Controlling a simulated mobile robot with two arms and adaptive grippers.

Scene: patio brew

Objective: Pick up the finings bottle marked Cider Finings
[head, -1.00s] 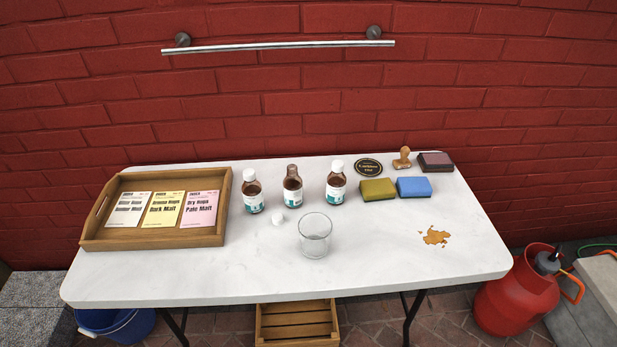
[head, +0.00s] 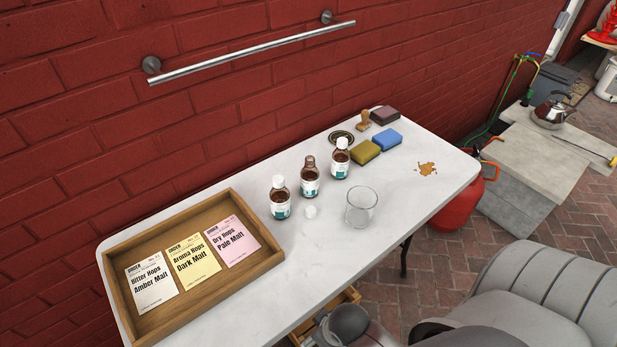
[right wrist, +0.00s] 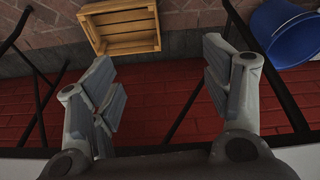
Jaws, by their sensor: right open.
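Three brown finings bottles with white and teal labels stand upright in a row on the white table: a left bottle (head: 280,199), a middle bottle (head: 310,180) and a right bottle (head: 340,160). The left and right ones wear white caps; the middle one is uncapped. The label words are too small to read, so I cannot tell which is Cider Finings. My right gripper (right wrist: 158,68) is open and empty in the right wrist view, low by the table's underside, away from the bottles. My left gripper is not in view.
A white cap (head: 310,211) and a clear glass (head: 361,207) stand in front of the bottles. A wooden tray (head: 270,262) with cards is left. Sponges (head: 366,152), a stamp and a brown spill (head: 426,169) are right. A wooden crate (right wrist: 122,27) and blue bucket (right wrist: 290,35) are below.

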